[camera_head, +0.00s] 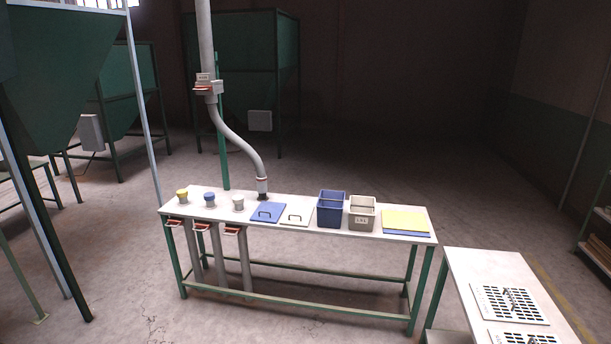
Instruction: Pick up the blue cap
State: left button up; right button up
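The blue cap (209,197) sits on top of a short pipe end at the left part of the white table (289,236). It stands between a yellow cap (182,193) on its left and a pale grey cap (238,202) on its right. The table is some distance ahead, and nothing touches the blue cap from above. Neither of my grippers shows in the head view.
A grey hose (240,145) comes down onto the table behind the caps. A blue lid (268,212), a blue bin (330,209), a grey bin (362,213) and a yellow sheet (405,221) lie rightward. A second table (470,268) stands front right. Open floor lies before the long table.

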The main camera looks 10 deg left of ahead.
aim_at(209, 196)
jog(key=i+j+u, duration=0.1)
jog(key=i+u, duration=0.35)
jog(key=i, duration=0.4)
jog(key=i+l+u, duration=0.2)
jog(key=i+u, duration=0.3)
jog(key=i, duration=0.35)
jog(key=i+j+z, duration=0.3)
jog(key=i, duration=0.4)
jog(key=i+j+z, duration=0.35)
jog(key=i+j, duration=0.25)
